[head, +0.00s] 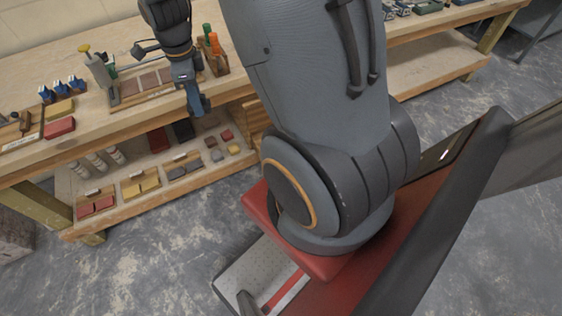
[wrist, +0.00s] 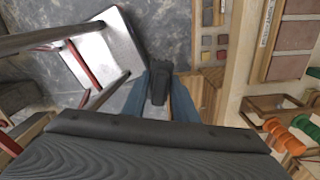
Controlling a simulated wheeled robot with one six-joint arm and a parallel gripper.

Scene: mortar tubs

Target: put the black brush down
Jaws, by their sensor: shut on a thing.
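My gripper (head: 197,103) hangs at the front edge of the workbench (head: 125,126) in the head view, its blue fingers pointing down. In the wrist view, the blue fingers (wrist: 163,100) are shut on a dark thing, the black brush (wrist: 160,76). In the head view I cannot make out the brush apart from the gripper.
The bench top holds a tray of brown tiles (head: 150,82), an orange-and-green-handled tool rack (head: 218,62), blue-topped bottles (head: 62,88) and a red block (head: 60,127). The lower shelf (head: 160,178) holds small colored blocks. Grey floor lies in front.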

